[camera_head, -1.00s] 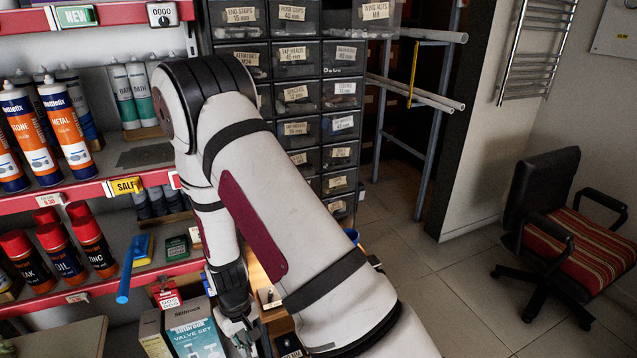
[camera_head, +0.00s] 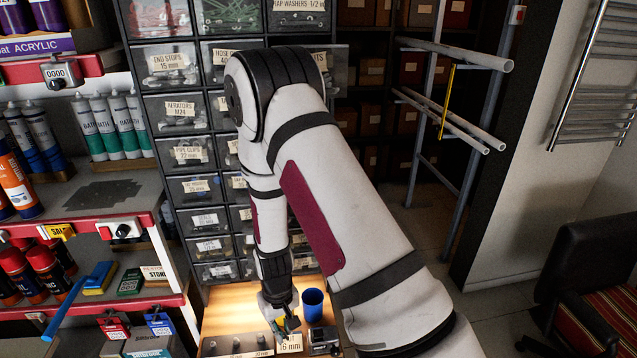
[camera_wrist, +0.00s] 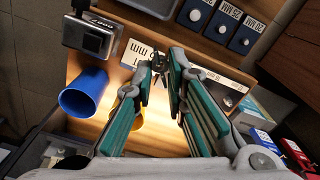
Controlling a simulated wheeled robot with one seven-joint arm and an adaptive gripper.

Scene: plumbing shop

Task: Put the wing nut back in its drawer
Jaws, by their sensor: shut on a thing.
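My gripper (camera_wrist: 158,80) is shut on a small metallic piece, the wing nut (camera_wrist: 159,63), between its fingertips in the wrist view. In the head view my gripper (camera_head: 281,326) is low over the lit wooden counter, and the nut is too small to make out. The drawer cabinet (camera_head: 192,128) stands behind my arm. A drawer (camera_head: 341,70) at its upper right sticks out; its label is mostly hidden by my arm, with only the end "TS" readable. Earlier the label read as wing nuts M8.
A blue cup (camera_head: 313,304) and a small metal device (camera_head: 323,341) stand on the counter (camera_head: 226,302) beside my gripper. Shelves with tubes (camera_head: 121,125) and cans are at left. A pipe rack (camera_head: 456,60) stands right of the cabinet. Open floor lies between rack and chair (camera_head: 592,270).

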